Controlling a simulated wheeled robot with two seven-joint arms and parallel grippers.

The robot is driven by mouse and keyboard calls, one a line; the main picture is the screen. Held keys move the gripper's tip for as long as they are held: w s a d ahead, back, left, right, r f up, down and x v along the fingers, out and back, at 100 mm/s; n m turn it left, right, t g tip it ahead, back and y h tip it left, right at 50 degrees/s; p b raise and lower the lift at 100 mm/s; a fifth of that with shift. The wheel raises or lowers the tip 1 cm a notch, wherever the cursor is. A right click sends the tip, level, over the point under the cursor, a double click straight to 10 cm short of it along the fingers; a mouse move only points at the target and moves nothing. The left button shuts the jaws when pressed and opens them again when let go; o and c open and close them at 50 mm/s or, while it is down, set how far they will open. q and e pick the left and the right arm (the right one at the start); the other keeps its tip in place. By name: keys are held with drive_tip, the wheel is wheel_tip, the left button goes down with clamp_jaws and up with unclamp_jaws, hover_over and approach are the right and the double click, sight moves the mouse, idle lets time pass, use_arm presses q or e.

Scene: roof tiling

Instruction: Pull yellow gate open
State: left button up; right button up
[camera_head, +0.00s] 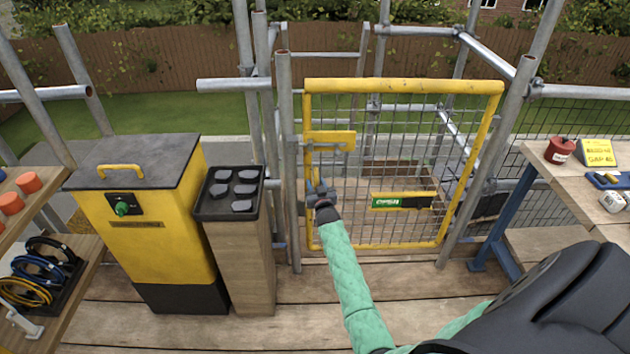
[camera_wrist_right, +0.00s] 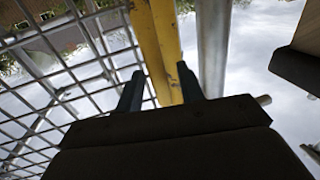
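The yellow gate (camera_head: 405,86) is a yellow tube frame filled with grey wire mesh. In the head view it stands across the opening between two grey posts and looks closed. A yellow latch plate (camera_head: 330,137) is at its upper left, and a green and yellow sign (camera_head: 402,201) hangs on the mesh. My right gripper (camera_head: 318,187) is at the gate's left upright. In the right wrist view its two fingers (camera_wrist_right: 158,88) are apart, with the yellow upright (camera_wrist_right: 157,40) running between them; a gap shows beside the left finger. My left gripper is out of view.
A yellow bin with a grey lid (camera_head: 150,235) and a wooden stand with a black tray (camera_head: 240,240) are left of the gate. A workbench (camera_head: 545,152) stands at right. Plank floor (camera_head: 270,325) lies before the gate.

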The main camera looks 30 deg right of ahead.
drive_tip(key=shift+x, duration=1)
drive_tip(key=shift+c, duration=0.5)
clamp_jaws()
drive_tip(key=shift+s+a, duration=0.1)
drive_tip(key=shift+s, duration=0.05)
